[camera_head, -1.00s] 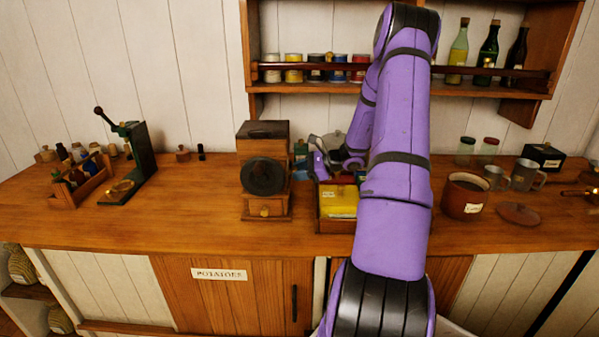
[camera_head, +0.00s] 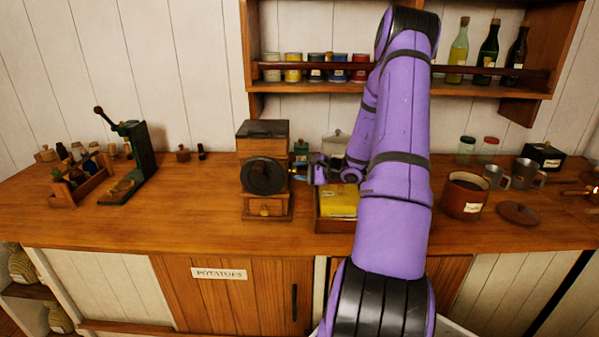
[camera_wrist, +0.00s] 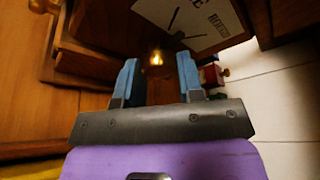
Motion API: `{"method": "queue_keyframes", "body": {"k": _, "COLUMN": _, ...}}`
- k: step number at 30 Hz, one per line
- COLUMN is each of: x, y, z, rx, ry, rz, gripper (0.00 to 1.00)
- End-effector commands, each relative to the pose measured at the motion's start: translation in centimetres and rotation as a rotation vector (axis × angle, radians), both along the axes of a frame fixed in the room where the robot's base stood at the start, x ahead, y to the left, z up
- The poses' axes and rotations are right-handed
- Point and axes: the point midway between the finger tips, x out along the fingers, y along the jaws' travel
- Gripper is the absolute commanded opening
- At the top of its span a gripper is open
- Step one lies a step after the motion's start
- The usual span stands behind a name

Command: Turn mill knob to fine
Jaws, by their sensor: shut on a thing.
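The mill (camera_head: 263,146) is a dark wooden box with a black round wheel on its front and a small drawer with a brass pull below. It stands upright on the counter. My gripper (camera_head: 298,176) points left at the mill's right side. In the wrist view, my gripper's two blue fingers (camera_wrist: 157,80) are on either side of a small brass knob (camera_wrist: 156,60), and are shut on it. A white label (camera_wrist: 195,20) with dark lines and lettering is just beyond; its wording is mostly cut off. The knob's setting is not readable.
A wooden box with a yellow packet (camera_head: 338,197) sits under my forearm, right of the mill. A lidded pale jar (camera_head: 336,143) stands behind my gripper. A copper pot (camera_head: 464,196) is farther right.

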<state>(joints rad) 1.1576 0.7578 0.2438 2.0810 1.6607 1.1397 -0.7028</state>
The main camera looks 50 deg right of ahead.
Motion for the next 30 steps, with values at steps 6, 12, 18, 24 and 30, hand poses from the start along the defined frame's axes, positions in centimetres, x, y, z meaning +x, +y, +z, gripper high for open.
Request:
{"method": "queue_keyframes", "body": {"k": 6, "x": -0.04, "y": 0.0, "z": -0.02, "rx": -0.012, "ry": -0.01, "rz": 0.0, "gripper": 0.11}}
{"method": "queue_keyframes", "body": {"k": 12, "x": -0.05, "y": 0.0, "z": -0.02, "rx": -0.012, "ry": -0.01, "rz": 0.0, "gripper": 0.11}}
{"method": "queue_keyframes", "body": {"k": 18, "x": -0.05, "y": 0.0, "z": -0.02, "rx": -0.011, "ry": -0.01, "rz": 0.0, "gripper": 0.6}}
{"method": "queue_keyframes", "body": {"k": 24, "x": -0.03, "y": 0.01, "z": -0.02, "rx": -0.011, "ry": -0.01, "rz": 0.0, "gripper": 0.6}}
{"method": "queue_keyframes", "body": {"k": 30, "x": -0.01, "y": 0.0, "z": 0.64, "rx": -0.013, "ry": -0.011, "rz": 0.0, "gripper": 0.6}}
